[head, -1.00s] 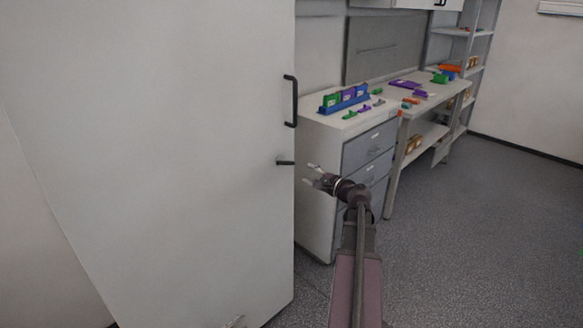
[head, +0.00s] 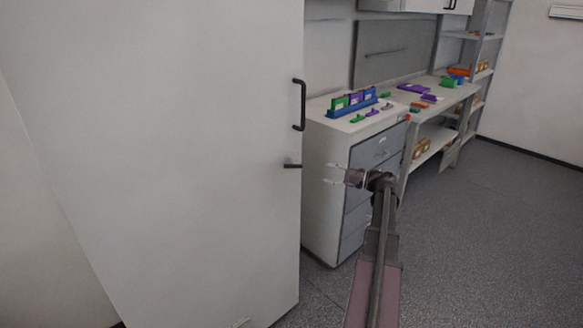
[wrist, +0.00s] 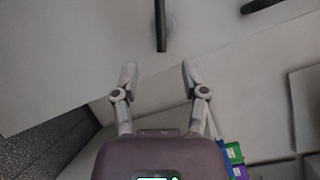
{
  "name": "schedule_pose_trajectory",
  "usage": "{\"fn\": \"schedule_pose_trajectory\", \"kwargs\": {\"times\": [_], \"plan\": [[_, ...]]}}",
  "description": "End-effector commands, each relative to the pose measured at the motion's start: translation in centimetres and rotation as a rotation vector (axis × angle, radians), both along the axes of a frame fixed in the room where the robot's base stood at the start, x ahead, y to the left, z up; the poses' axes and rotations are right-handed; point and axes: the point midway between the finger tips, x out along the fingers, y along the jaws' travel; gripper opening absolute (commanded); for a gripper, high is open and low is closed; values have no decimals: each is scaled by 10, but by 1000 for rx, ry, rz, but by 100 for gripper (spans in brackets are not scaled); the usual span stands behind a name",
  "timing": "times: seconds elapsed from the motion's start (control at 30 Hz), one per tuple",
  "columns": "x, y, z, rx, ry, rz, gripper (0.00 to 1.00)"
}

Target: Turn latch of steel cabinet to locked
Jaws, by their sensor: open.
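The steel cabinet (head: 170,150) is a tall pale grey body filling the left of the head view. Its latch (head: 292,165) is a short dark lever, lying horizontal near the right edge of the door, below the door handle (head: 301,104). My gripper (head: 331,173) is open and empty, to the right of the latch and apart from it, fingers pointing left.
A drawer unit (head: 325,205) stands beside the cabinet, behind my gripper, with a blue rack (head: 352,104) and small coloured parts on top. A workbench (head: 440,95) and shelving (head: 482,50) stand further back. The grey floor (head: 490,230) at right is clear.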

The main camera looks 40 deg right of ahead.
Motion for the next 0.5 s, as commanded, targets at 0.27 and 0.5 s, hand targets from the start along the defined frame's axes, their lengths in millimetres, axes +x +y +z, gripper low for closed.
{"fn": "schedule_pose_trajectory", "kwargs": {"times": [0.27, 0.5], "plan": [[5, 3, 0, 0, 0, 0, 57], [22, 13, 0, 0, 0, 0, 57]]}}
